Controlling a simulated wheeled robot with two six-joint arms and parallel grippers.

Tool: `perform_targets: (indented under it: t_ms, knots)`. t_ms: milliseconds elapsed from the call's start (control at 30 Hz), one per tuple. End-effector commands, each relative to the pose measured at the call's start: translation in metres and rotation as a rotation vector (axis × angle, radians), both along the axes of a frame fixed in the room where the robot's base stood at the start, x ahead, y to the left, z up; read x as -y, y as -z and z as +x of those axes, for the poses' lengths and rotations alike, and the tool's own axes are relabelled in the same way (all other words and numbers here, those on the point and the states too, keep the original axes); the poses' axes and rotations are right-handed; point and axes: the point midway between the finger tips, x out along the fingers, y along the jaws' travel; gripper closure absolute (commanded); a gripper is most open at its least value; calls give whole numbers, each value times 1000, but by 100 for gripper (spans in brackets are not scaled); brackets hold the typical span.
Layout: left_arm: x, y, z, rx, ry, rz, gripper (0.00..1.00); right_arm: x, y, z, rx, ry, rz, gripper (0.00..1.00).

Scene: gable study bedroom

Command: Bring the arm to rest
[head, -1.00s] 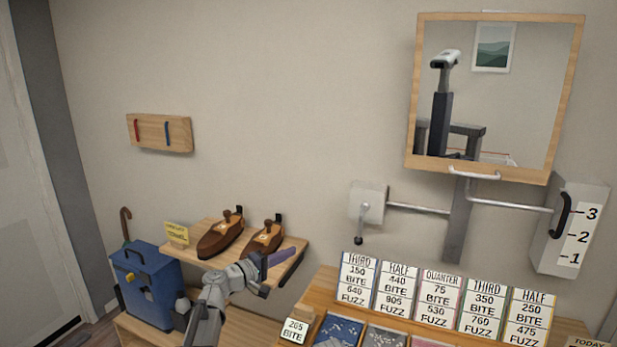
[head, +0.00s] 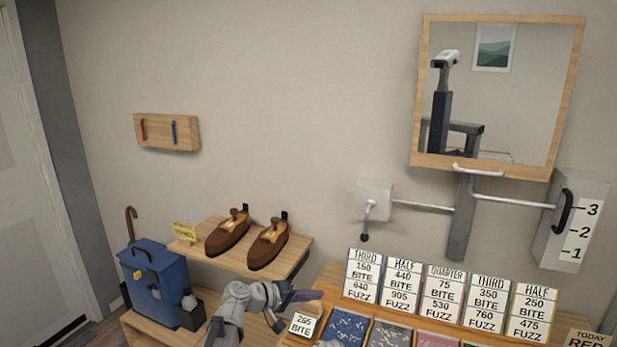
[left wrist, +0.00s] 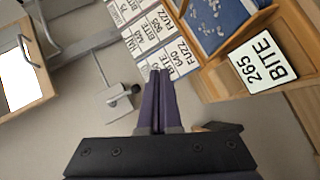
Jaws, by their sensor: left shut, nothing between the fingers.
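My left gripper (head: 304,296) is low in the middle of the head view, in front of the wooden shelf and just above the left end of the card stand. Its purple fingers are together and hold nothing. They also show closed in the left wrist view (left wrist: 160,100), pointing toward the white cards. My right gripper is not in view.
Two brown wooden shoe-like objects (head: 268,245) sit on a small shelf (head: 240,262). A blue case (head: 155,285) stands at left. Number cards (head: 411,290) stand behind trays of small pieces (head: 345,327). A mirror (head: 425,100) and a lever box (head: 578,225) are on the wall.

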Motion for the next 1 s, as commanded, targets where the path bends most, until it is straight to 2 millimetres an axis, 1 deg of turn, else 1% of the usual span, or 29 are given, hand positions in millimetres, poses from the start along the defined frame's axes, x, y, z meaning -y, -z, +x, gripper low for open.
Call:
perform_targets:
  t_ms: [33,67,100,167,200,233,267,300,333,400,500,600,700,833,1000]
  knots:
    - [9,11,-19,-11,40,53,100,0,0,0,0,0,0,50]
    - [13,18,-29,-19,64,93,100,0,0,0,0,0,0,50]
    - [18,29,-44,-31,101,151,100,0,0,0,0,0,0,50]
    - [24,48,-70,-55,164,253,100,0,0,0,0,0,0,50]
    - [26,63,-91,-73,210,334,100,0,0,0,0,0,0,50]
    - [27,74,-107,-88,247,399,100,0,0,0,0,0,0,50]
    - [25,84,-124,-104,283,470,100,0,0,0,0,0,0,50]
    - [20,98,-146,-127,329,563,100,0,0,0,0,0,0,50]
    - [16,107,-161,-143,361,633,100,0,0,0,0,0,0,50]
    - [1,123,-191,-182,423,787,100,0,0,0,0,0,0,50]
    - [-24,136,-225,-230,483,981,100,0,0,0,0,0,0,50]
    - [-46,140,-248,-268,516,1129,100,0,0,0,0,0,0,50]
    - [-62,140,-260,-294,530,1227,100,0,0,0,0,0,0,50]
    - [-71,139,-266,-309,535,1286,100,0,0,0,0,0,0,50]
    - [-72,139,-266,-311,535,1292,100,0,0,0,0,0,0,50]
